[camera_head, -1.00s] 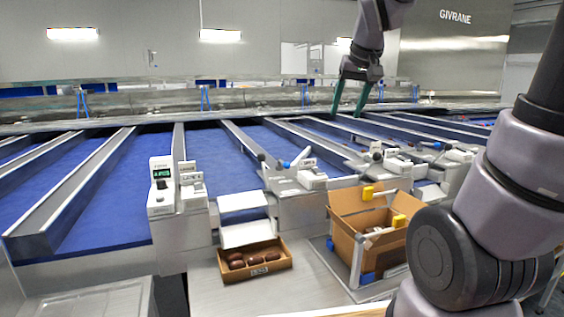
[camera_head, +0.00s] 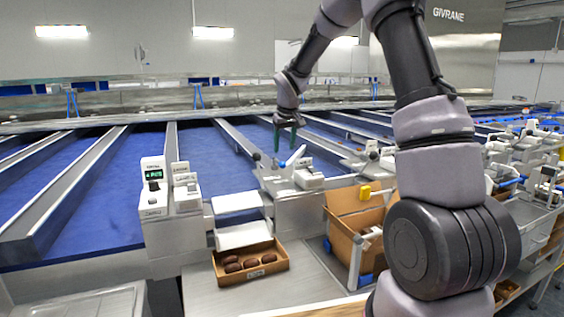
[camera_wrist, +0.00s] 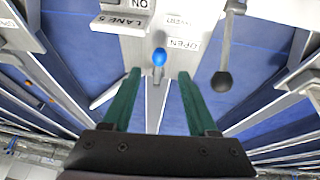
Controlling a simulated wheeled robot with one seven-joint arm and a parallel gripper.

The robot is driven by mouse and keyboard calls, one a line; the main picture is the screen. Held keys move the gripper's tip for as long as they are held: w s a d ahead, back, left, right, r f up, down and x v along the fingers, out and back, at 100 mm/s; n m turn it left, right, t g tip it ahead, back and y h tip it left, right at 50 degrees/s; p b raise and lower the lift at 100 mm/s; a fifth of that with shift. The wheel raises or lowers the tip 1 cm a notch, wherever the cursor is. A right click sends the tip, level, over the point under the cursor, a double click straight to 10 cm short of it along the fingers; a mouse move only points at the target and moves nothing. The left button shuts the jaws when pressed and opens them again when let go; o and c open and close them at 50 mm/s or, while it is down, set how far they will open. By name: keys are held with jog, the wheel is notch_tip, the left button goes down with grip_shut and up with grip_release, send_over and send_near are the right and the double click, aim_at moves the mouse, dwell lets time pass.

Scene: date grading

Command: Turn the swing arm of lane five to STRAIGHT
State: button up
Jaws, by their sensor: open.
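The lane five swing arm has a blue-ended handle (camera_head: 297,156). It also shows in the wrist view (camera_wrist: 159,57), by a plate marked LANE 5 (camera_wrist: 122,24) and an OPEN label (camera_wrist: 183,43), both upside down there. My gripper (camera_head: 285,147) has two green fingers and hangs pointing down over the handle area. In the wrist view my gripper (camera_wrist: 160,72) is open, and the blue end appears between and just beyond its fingertips. Contact and height above the handle cannot be told. The STRAIGHT mark cannot be read clearly.
A lever with a black ball (camera_wrist: 222,80) stands right of the blue handle in the wrist view, close to my finger. Metal lane dividers (camera_head: 232,136) run beside blue belts. A box of dates (camera_head: 250,275) and an open carton (camera_head: 342,240) stand in front.

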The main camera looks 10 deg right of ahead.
aim_at(283, 163)
jog(key=x, duration=0.7)
jog(key=shift+w+f, duration=0.15)
jog(key=shift+f, duration=0.15)
grip_shut()
dwell(1.0)
